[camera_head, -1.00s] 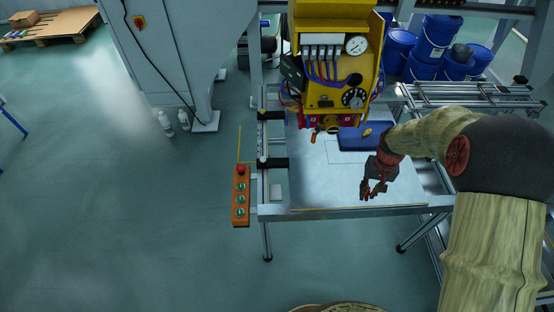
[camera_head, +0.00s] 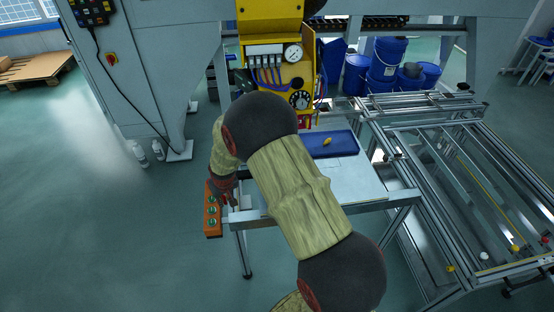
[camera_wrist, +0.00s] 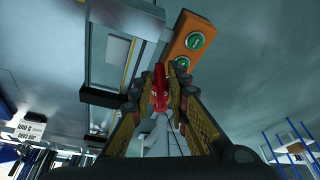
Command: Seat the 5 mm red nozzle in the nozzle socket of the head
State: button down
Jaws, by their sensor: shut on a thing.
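My gripper (camera_wrist: 155,88) is shut on a slim red piece that looks like the red nozzle (camera_wrist: 159,90), held between the fingertips in the wrist view. In the head view my gripper (camera_head: 229,196) is low at the table's front left corner, beside the orange button box; the nozzle is too small to make out there. The yellow head (camera_head: 272,50) with gauges and blue hoses stands at the back of the table. Its lower part and the nozzle socket are hidden behind my arm.
The orange button box (camera_head: 212,222) with green buttons is very close to my gripper; it also shows in the wrist view (camera_wrist: 188,42). A blue tray (camera_head: 345,150) with a yellow piece (camera_head: 328,141) lies on the table (camera_head: 365,185). A metal frame (camera_head: 440,165) stands at right.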

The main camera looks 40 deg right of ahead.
jog(key=w+d+m+t+h+b, duration=0.3)
jog(key=d+t, duration=0.5)
jog(key=d, duration=0.9)
jog(key=s+d+r+m+t+h, duration=0.1)
jog(key=s+d+r+t+h, duration=0.2)
jog(key=d, duration=0.6)
jog(key=s+r+h, duration=0.2)
jog(key=s+r, duration=0.1)
jog(key=r, duration=0.1)
jog(key=shift+s+d+r+m+t+h+b, duration=0.15)
jog(key=shift+d+r+m+t+h+b, duration=0.15)
jog(key=shift+d+r+t+b, duration=0.1)
jog(key=shift+f, duration=0.2)
jog(key=shift+b, duration=0.35)
notch_tip(320, 180, up, 6)
jog(key=p, duration=0.3)
jog(key=shift+f+b, duration=0.1)
jog(key=shift+b, duration=0.75)
dwell(0.4)
